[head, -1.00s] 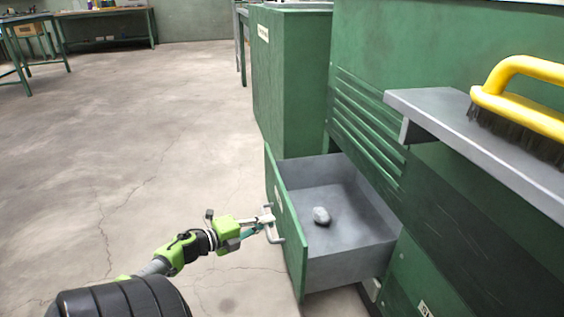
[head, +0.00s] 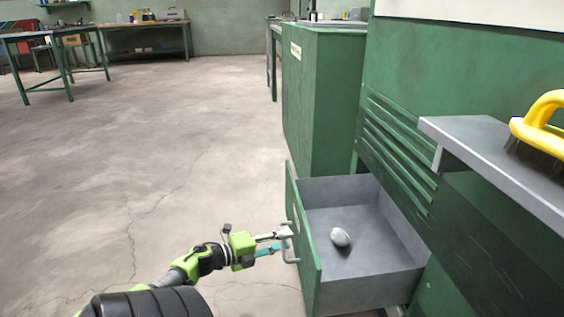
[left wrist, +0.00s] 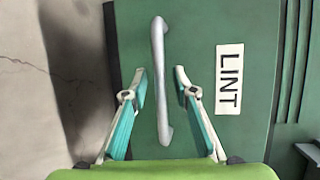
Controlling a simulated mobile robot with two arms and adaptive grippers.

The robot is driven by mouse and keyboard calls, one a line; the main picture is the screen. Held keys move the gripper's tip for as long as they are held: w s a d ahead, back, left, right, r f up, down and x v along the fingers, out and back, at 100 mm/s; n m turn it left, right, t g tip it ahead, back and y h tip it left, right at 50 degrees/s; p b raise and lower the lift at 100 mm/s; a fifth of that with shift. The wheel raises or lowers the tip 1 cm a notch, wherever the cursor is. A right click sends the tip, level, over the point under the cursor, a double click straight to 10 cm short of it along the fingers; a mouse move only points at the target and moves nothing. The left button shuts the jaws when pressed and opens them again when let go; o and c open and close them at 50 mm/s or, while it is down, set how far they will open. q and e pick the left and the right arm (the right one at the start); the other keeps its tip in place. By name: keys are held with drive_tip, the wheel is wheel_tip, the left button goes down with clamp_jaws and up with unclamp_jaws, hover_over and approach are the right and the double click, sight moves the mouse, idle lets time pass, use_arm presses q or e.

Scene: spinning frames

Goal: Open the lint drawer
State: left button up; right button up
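The lint drawer (head: 362,285) stands pulled out of the green machine, its grey inside showing. A small grey lump (head: 340,237) lies on its floor. In the left wrist view the green drawer front (left wrist: 195,70) has a white LINT label (left wrist: 229,79) and a metal bar handle (left wrist: 159,45). My left gripper (head: 284,236) is at the handle, outside the drawer front. In the wrist view its two fingers (left wrist: 160,84) stand apart on either side of the bar, with gaps visible. My right gripper is not in view.
A grey shelf (head: 480,150) with a yellow-handled brush (head: 540,125) juts out at the right. A green cabinet (head: 325,100) stands behind the drawer. The concrete floor (head: 190,130) at the left is clear; workbenches (head: 150,27) stand far back.

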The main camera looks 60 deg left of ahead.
use_arm(q)
drive_tip(key=d+v, duration=0.1)
drive_tip(key=v, duration=1.1)
drive_tip(key=shift+a, duration=0.5)
